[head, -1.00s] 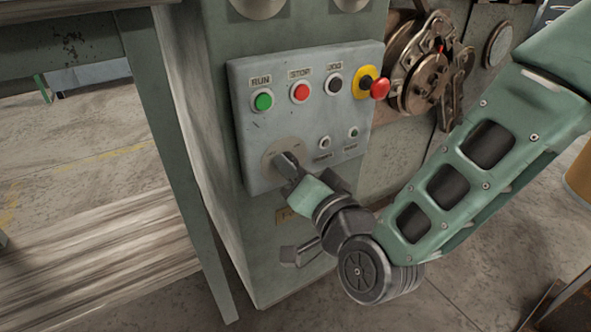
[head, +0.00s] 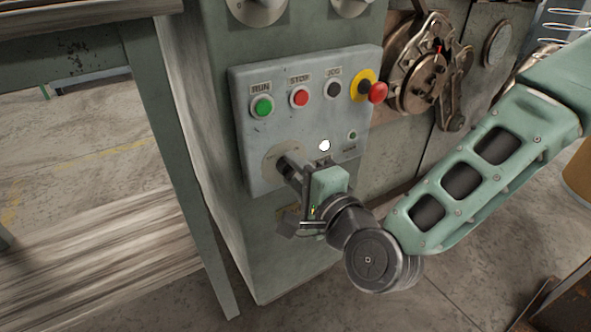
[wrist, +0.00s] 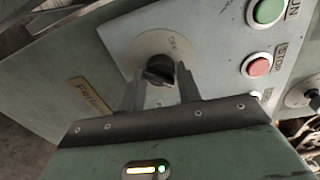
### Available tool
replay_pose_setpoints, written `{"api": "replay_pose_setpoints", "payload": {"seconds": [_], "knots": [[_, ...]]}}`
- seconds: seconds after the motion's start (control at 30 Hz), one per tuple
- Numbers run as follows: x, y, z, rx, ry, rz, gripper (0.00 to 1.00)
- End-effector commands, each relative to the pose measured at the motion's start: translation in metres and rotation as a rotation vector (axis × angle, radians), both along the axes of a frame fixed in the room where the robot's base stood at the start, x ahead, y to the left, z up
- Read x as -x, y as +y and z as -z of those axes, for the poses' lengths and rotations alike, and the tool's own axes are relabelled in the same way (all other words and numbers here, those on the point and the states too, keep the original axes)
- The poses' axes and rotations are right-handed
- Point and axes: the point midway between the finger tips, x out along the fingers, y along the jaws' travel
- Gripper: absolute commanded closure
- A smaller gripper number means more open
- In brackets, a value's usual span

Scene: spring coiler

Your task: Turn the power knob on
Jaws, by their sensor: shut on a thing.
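The power knob (wrist: 158,68) is a small dark knob on a round pale dial plate (wrist: 150,48), low on the grey control panel (head: 300,125). My gripper (wrist: 157,86) has one finger on each side of the knob and is shut on it. In the head view my gripper (head: 290,168) reaches the dial plate (head: 268,163) from the lower right, and its fingers hide most of the knob. A small lamp (head: 324,146) on the panel, right of the dial, glows white.
Above the dial are the green RUN button (head: 262,107), the red STOP button (head: 300,97), the dark JOG button (head: 333,91) and a red mushroom button on yellow (head: 377,92). Metal coiler mechanisms (head: 425,75) stand to the right. A table leg (head: 180,160) stands left.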

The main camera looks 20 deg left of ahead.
Motion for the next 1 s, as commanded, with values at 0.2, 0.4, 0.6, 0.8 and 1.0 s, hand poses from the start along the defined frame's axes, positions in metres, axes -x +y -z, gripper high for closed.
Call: {"api": "replay_pose_setpoints", "payload": {"seconds": [0.2,0.4,0.6,0.8,1.0], "knots": [[-0.0006,-0.0004,-0.001,-0.058,0.066,0.002,0.89],[-0.0007,-0.0004,-0.0005,-0.08,0.092,0.001,0.89],[-0.0005,-0.0003,-0.0004,-0.085,0.097,0.001,0.89],[-0.0005,-0.0003,-0.0004,-0.085,0.097,0.001,0.89],[-0.0005,-0.0003,-0.0003,-0.084,0.097,0.001,0.45]]}}
